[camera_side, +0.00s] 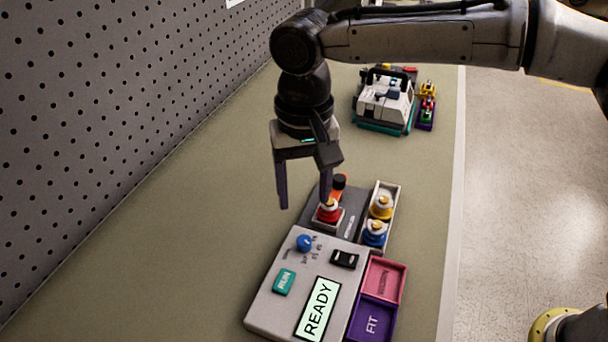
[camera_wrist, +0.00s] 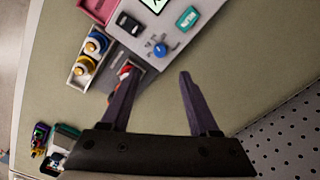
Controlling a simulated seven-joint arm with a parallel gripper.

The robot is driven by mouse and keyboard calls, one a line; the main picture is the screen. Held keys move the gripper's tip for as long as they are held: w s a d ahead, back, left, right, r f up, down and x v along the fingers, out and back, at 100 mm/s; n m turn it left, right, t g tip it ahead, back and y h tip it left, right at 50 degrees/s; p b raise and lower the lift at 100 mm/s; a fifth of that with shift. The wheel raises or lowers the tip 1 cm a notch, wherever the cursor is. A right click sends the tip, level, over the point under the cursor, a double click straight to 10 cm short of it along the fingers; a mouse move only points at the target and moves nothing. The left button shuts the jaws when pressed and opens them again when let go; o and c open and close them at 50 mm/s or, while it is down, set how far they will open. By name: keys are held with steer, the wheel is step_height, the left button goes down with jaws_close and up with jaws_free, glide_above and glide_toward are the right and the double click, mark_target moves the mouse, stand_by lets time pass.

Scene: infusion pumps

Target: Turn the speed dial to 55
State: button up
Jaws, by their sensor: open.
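The speed dial is a blue knob (camera_side: 304,243) on the grey control panel (camera_side: 265,308), with small scale marks around it. In the wrist view the blue knob (camera_wrist: 160,49) lies beyond my fingertips, between their lines. My gripper (camera_side: 304,203) hangs above the back of the panel, fingers pointing down, apart and empty. In the wrist view my gripper (camera_wrist: 158,74) shows both dark fingers spread. One finger is close to the red-topped part (camera_side: 329,211); I cannot tell whether they touch. The number the knob points at is too small to read.
The panel has a READY screen (camera_side: 318,308), a green RUN button (camera_side: 284,281) and a black switch (camera_side: 344,259). A tray (camera_side: 391,190) holds yellow and blue parts. Pink (camera_side: 384,280) and purple (camera_side: 372,319) bins adjoin. A pegboard wall (camera_side: 110,110) stands left; the bench between is clear.

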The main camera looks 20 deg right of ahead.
steer(key=shift+r, duration=1.4)
